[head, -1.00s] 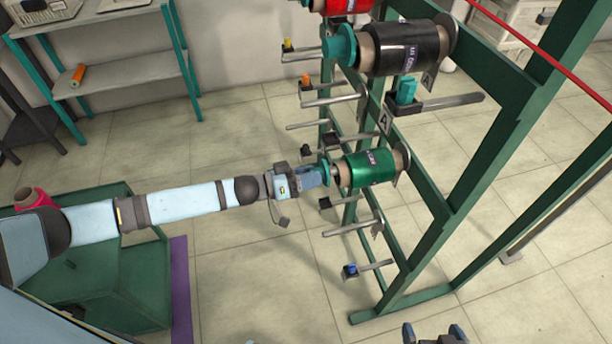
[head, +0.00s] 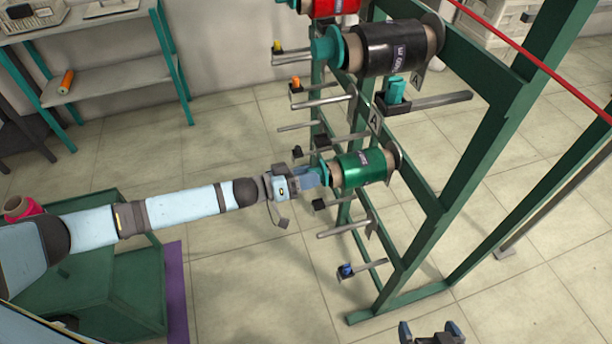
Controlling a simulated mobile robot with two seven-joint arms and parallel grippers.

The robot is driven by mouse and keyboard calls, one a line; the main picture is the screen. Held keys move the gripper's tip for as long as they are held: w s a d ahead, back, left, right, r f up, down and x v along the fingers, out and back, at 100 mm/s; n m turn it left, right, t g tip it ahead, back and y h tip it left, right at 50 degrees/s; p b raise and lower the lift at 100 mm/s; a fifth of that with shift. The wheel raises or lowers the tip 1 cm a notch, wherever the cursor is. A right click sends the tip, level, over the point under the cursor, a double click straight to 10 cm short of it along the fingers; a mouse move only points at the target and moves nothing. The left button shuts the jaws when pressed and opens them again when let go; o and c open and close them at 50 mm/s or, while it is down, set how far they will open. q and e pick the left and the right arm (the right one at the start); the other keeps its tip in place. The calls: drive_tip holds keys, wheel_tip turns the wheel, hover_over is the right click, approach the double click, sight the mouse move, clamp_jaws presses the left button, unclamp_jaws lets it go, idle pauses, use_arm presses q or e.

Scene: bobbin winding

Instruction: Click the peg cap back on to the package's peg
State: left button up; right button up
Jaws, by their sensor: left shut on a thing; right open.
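The green package (head: 365,167) sits on a peg of the green rack, with its tan tube end (head: 336,173) facing left. A teal peg cap (head: 325,174) is at this left end, close against the tube or touching it; I cannot tell if it is seated. My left gripper (head: 314,177) is shut on the cap from the left, its fingers partly covering it. The peg's tip is hidden by the cap and package. My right gripper (head: 432,331) is open and empty at the bottom edge, away from the rack.
A black package (head: 390,48) with its own teal cap (head: 328,46) is above, beside a red package (head: 335,7). Bare pegs stick out left, including one with a blue end (head: 346,270). A green cabinet (head: 110,290) is at lower left.

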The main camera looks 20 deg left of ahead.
use_arm(q)
drive_tip(key=shift+d, duration=0.1)
drive_tip(key=o, duration=1.1)
drive_tip(key=v, duration=1.2)
drive_tip(key=s+d+f+n+t+y, duration=0.1)
drive_tip(key=s+d+f+t+y, duration=0.3)
drive_tip(key=s+d, duration=0.5)
drive_tip(key=s+a+f+n+g+y, duration=0.2)
drive_tip(key=s+a+f+g+y, duration=0.1)
drive_tip(key=s+f+y, duration=0.5)
drive_tip(key=shift+m, duration=0.4)
drive_tip(key=r+p, duration=0.4)
drive_tip(key=s+r+p, duration=0.1)
drive_tip(key=r+p, duration=0.3)
drive_tip(key=s+a+r+p, duration=0.1)
drive_tip(key=r+p, duration=0.2)
drive_tip(key=r, duration=0.1)
drive_tip(key=shift+s+r+p, duration=0.1)
drive_tip(key=shift+r+p, duration=0.05)
drive_tip(key=shift+p, duration=0.25)
